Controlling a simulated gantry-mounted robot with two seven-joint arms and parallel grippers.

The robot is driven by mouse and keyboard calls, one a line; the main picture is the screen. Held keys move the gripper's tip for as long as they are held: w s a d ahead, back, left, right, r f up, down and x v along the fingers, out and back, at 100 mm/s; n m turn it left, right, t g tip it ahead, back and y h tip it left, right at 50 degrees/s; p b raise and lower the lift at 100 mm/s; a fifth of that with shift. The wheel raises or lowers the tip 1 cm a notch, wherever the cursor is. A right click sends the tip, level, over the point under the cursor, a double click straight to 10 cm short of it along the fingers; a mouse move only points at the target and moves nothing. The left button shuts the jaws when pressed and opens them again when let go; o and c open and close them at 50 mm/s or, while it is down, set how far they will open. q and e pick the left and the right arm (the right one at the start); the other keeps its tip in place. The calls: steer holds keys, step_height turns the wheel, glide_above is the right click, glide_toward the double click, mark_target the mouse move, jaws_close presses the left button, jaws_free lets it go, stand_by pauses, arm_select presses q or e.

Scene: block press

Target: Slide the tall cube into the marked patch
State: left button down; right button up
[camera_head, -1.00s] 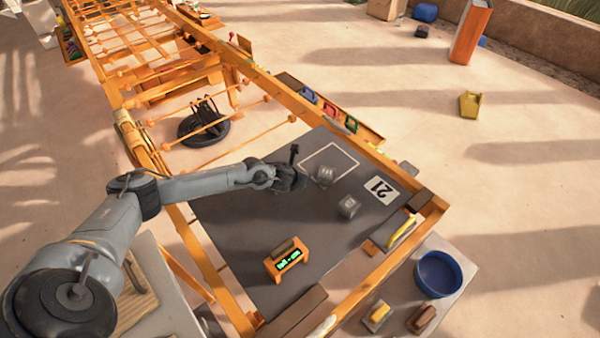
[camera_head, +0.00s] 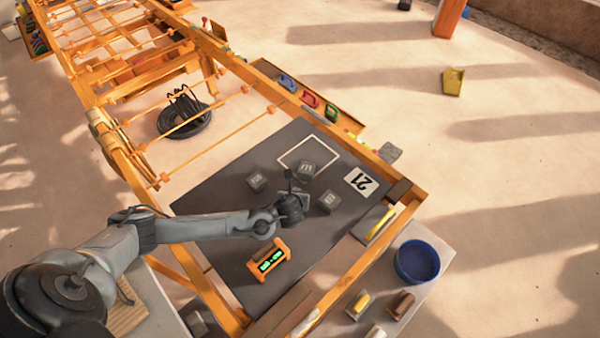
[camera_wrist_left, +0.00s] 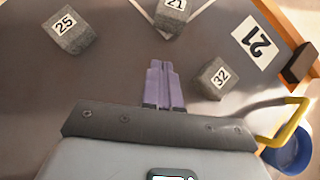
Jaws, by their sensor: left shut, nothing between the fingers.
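Three grey cubes stand on the dark board: a left one (camera_head: 256,181), a middle one (camera_head: 305,169) and a right one (camera_head: 329,201). The left wrist view shows them as cube 25 (camera_wrist_left: 75,32), a cube that seems marked 21 (camera_wrist_left: 172,12), cut by the top edge, and cube 32 (camera_wrist_left: 213,79). The middle one looks largest. It overlaps the near edge of the white-outlined patch (camera_head: 304,149). My left gripper (camera_head: 290,186) is low over the board, just on the near side of the middle cube. Its purple fingers (camera_wrist_left: 164,85) are shut and empty. Contact is unclear. My right gripper is out of view.
A card marked 21 (camera_head: 361,181) lies on the board (camera_head: 215,205) right of the patch. An orange device with a green display (camera_head: 269,261) stands near the front. An orange frame borders the board. A blue bowl (camera_head: 417,262) is outside it at right.

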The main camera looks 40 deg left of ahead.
mark_target(301, 174)
arm_select(q)
steer(key=b+x, duration=0.2)
steer(key=x, duration=0.7)
steer(key=shift+w, duration=0.15)
steer(key=w+a, duration=0.1)
steer(key=w, duration=0.1)
steer(key=shift+w+a+r+b, duration=0.1)
steer(key=shift+w+a+b, duration=0.2)
steer(key=shift+a+b, duration=0.1)
steer(key=shift+w+a, duration=0.25)
steer(key=shift+w, duration=0.1)
